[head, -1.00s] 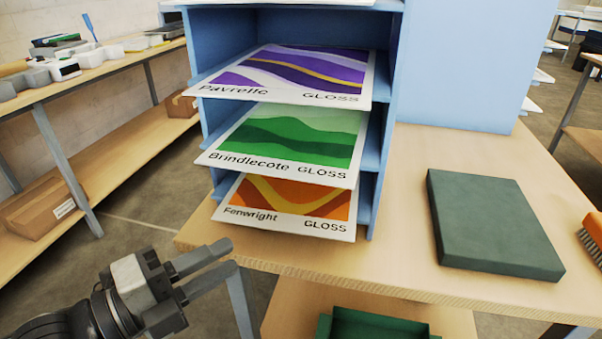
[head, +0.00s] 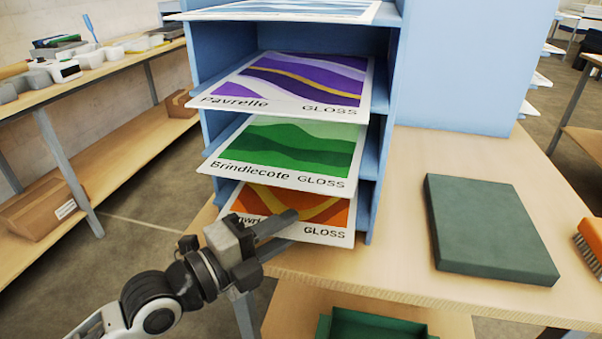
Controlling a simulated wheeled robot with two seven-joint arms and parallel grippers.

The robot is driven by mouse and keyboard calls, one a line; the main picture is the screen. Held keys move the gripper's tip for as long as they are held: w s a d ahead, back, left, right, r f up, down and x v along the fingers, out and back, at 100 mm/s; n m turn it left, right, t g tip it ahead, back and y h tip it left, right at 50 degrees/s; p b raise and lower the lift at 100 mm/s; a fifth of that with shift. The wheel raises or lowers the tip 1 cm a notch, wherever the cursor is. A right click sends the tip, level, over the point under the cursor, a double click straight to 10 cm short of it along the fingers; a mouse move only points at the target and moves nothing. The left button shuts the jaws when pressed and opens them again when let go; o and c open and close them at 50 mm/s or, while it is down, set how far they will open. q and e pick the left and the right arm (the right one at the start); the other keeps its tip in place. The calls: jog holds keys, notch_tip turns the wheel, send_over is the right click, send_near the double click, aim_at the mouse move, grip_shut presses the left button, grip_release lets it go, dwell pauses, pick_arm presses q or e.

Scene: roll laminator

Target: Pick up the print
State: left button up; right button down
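Several prints stick out of a blue shelf rack (head: 384,150) on the table. The purple Pavrelle print (head: 305,80) is in the upper slot, the green Brindlecote print (head: 290,150) below it, and the orange Fenwright print (head: 335,222) lowest. Another print (head: 300,10) shows at the top edge. My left gripper (head: 294,224) is in front of the Fenwright print and covers part of its name. Its two fingers appear apart with nothing seen between them. Whether it touches the print I cannot tell. My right gripper is out of view.
A dark green flat block (head: 490,230) lies on the wooden table (head: 410,265) right of the rack. An orange brush (head: 590,243) is at the right edge. A green tray (head: 375,325) sits below. A side bench (head: 90,80) with small items stands at left.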

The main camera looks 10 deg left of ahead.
pick_arm(q)
jog(key=shift+w+d, duration=0.3)
jog(key=shift+d, duration=0.05)
jog(key=shift+c, duration=0.3)
grip_shut()
